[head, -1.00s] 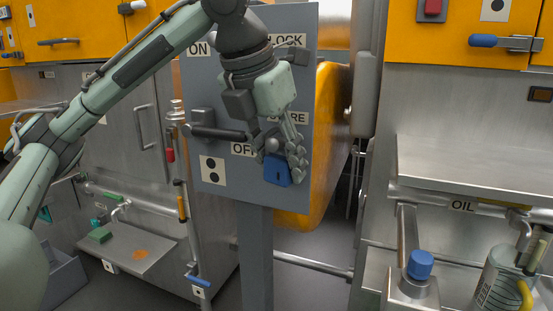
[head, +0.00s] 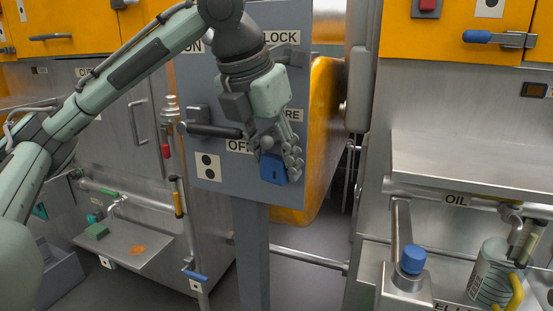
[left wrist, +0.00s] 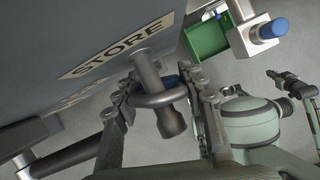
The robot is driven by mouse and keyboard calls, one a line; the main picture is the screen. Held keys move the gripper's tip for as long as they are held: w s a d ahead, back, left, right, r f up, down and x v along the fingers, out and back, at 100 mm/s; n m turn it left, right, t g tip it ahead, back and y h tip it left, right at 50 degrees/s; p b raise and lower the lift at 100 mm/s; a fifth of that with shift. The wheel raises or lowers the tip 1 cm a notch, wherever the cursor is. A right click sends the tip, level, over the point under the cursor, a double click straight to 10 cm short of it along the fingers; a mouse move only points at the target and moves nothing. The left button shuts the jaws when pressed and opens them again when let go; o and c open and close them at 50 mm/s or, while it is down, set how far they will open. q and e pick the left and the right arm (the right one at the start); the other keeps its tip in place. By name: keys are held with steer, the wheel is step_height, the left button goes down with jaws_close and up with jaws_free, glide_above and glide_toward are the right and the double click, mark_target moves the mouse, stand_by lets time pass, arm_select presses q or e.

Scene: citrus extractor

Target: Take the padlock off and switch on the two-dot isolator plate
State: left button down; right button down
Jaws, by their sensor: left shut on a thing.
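The blue padlock (head: 272,168) hangs at the grey panel's lower right. My left gripper (head: 292,163) is shut on it. In the left wrist view, the padlock's dark shackle (left wrist: 160,98) loops around the knob-ended peg (left wrist: 148,72) beside the STORE label; the fingers (left wrist: 160,110) are on either side, and only a sliver of blue body shows. The isolator plate with two black dots (head: 207,166) is at the panel's lower left. Its dark lever (head: 215,131) lies level by the OFF label. What seems to be my right gripper (left wrist: 290,86) is small and unclear.
A bracket (head: 292,54) sits by the LOCK label at upper right; the ON label is at upper left, partly behind my arm. The panel (head: 240,192) stands on a post. An orange housing (head: 320,140) is behind it. A blue-capped fitting (head: 412,262) stands lower right.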

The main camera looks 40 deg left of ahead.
mark_target(267, 135)
arm_select(q)
steer(key=c, duration=0.8)
jaws_free()
steer(key=v, duration=0.9)
steer(key=shift+s+r, duration=0.1)
steer(key=shift+s, duration=0.1)
steer(key=shift+v, duration=1.35)
steer(key=shift+w+d, duration=0.15)
